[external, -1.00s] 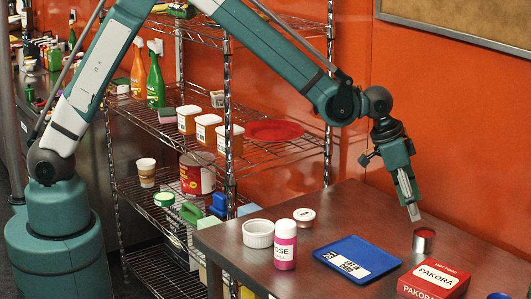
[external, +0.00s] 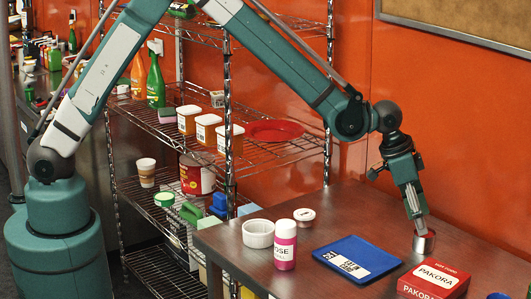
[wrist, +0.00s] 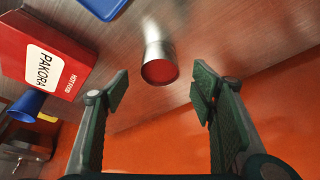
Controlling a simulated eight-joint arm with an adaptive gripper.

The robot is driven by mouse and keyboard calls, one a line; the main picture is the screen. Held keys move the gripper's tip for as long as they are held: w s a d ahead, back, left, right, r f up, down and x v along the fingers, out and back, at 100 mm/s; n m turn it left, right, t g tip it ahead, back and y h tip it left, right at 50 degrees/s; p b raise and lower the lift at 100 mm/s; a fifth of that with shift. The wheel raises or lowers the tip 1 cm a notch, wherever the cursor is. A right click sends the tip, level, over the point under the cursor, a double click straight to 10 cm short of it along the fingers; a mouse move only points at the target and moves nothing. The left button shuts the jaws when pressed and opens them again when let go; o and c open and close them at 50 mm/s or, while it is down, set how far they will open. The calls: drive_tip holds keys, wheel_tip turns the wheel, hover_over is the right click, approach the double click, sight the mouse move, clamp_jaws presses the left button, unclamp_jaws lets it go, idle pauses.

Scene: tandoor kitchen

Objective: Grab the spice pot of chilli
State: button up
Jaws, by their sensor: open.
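The spice pot of chilli (external: 424,244) is a small metal cylinder standing on the table near its back right, behind the pakora box. In the wrist view the pot (wrist: 159,68) shows its red contents and lies beyond the fingertips, roughly centred between them. My gripper (external: 421,228) is right at the pot in the external view, its fingers partly covering the pot's top. In the wrist view my gripper (wrist: 160,90) is open, with two green-padded fingers apart and nothing between them. I cannot tell from these views whether a finger touches the pot.
The red pakora box (external: 435,278) stands close in front of the pot. A blue tray (external: 335,247) with a label lies to its left. A pink bottle (external: 285,250), a white ramekin (external: 258,239) and a small lidded tub (external: 304,215) stand farther left. The orange wall is close behind.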

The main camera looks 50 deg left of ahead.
sight(424, 240)
drive_tip(key=shift+f, duration=0.25)
drive_tip(key=shift+d, duration=0.1)
drive_tip(key=shift+x, duration=2.6)
drive_tip(key=c, duration=1)
